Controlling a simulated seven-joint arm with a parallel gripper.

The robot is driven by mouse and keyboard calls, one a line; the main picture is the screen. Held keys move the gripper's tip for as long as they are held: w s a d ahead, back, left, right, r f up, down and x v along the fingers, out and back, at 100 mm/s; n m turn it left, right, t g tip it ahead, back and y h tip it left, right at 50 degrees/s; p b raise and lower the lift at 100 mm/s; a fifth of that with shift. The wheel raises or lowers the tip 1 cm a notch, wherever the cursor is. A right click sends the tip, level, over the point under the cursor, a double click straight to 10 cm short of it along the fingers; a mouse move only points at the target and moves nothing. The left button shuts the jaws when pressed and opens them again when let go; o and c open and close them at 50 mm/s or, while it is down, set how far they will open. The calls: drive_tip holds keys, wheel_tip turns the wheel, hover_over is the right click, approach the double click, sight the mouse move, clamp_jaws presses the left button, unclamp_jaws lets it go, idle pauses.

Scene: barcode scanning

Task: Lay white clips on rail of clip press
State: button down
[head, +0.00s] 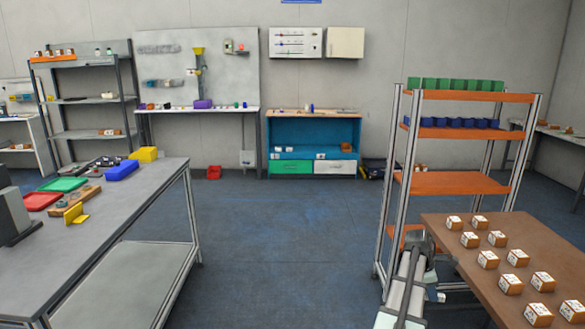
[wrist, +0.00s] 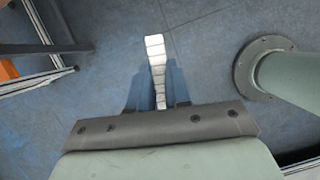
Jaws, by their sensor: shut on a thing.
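My gripper (wrist: 159,82) is shut on a strip of white clips (wrist: 155,48) in the wrist view. The strip is a row of several white segments between the two blue fingers and sticks out past their tips. The floor lies behind it. In the head view my arm shows at lower right, beside the brown table, but the fingers and the clips cannot be made out there. I cannot pick out the clip press or its rail in either view.
A brown table (head: 440,228) with several small boxes stands at right, near an orange-shelved rack (head: 455,183). A grey workbench (head: 130,205) at left carries a red tray (head: 42,201), a green tray (head: 62,184) and a blue block (head: 122,170). The floor between is clear.

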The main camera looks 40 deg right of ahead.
drive_tip(key=w+a+f+m+y, duration=0.1)
drive_tip(key=w+a+m, duration=0.1)
drive_tip(key=w+a, duration=1.35)
drive_tip(key=w+a+f+m, duration=0.2)
drive_tip(key=w+a, duration=1.1)
drive_tip(key=w, duration=0.5)
drive_tip(key=w+a+m, duration=0.1)
drive_tip(key=w+a, duration=0.2)
drive_tip(key=a, duration=1.7)
drive_tip(key=w+a+m+y, duration=0.1)
drive_tip(key=w+a, duration=0.2)
drive_tip(key=a, duration=1.8)
drive_tip(key=shift+w+f+m+g, duration=0.3)
drive_tip(key=shift+f+m+g, duration=0.1)
drive_tip(key=shift+f, duration=0.05)
